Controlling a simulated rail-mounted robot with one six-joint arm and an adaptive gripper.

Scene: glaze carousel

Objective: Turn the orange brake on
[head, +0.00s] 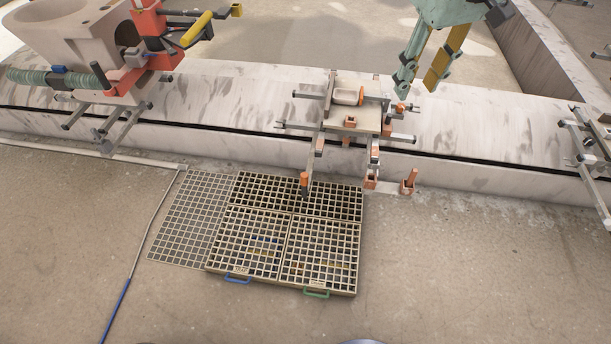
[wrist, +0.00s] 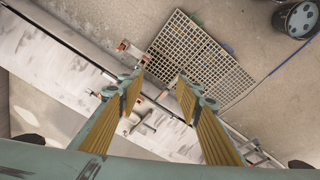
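My gripper (head: 417,84) is open and empty, its teal and yellow fingers apart and pointing down. It hangs above the pale streaked ledge, to the right of a small metal frame (head: 356,120). In the wrist view the gripper (wrist: 158,92) shows the same gap. A small orange lever (head: 409,181) stands upright on the floor by the frame's right foot. An orange-tipped part (head: 304,181) is at the frame's left foot. I cannot tell for sure which orange part is the brake. My gripper touches none of them. In the wrist view an orange part (wrist: 124,46) shows beyond the fingertips.
A floor grate (head: 322,245) with blue and green handles lies in front of the frame. A beige basin with an orange bracket (head: 156,38) is at the upper left. Another metal frame (head: 588,150) stands at the right. The floor at the lower right is clear.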

